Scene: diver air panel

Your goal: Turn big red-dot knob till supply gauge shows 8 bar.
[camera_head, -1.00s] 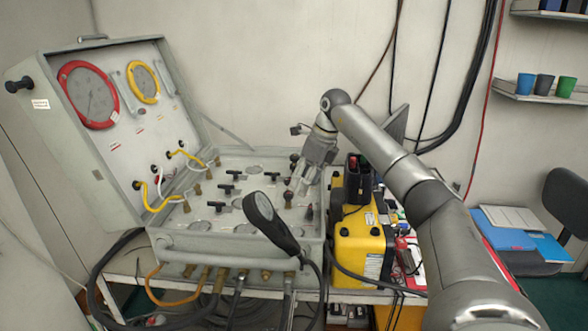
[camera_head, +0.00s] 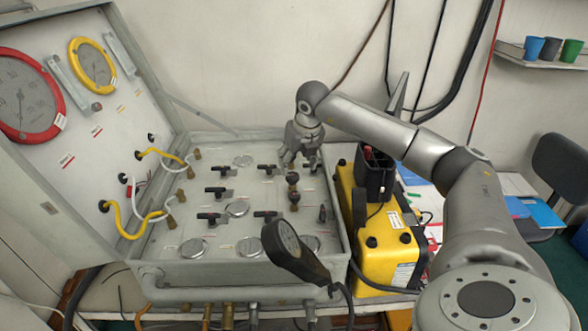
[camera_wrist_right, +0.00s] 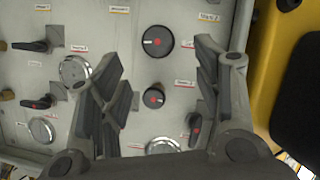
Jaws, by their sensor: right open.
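In the right wrist view a big black round knob with a red mark (camera_wrist_right: 158,41) sits on the pale panel, between the tips of my right gripper (camera_wrist_right: 157,46). The gripper is open, one finger on each side; contact cannot be told. A smaller red-marked knob (camera_wrist_right: 153,98) lies below it. In the head view my right gripper (camera_head: 301,163) points down over the panel's far right part, by dark knobs. A large red-rimmed gauge (camera_head: 25,95) and a smaller yellow-rimmed gauge (camera_head: 92,65) are in the lid; their readings are too small to tell. My left gripper is out of view.
Several black lever handles (camera_head: 216,192) stand on the panel left of the gripper. A black gauge on a stem (camera_head: 289,245) rises at the panel's front. A yellow case (camera_head: 381,235) stands close to the panel's right side.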

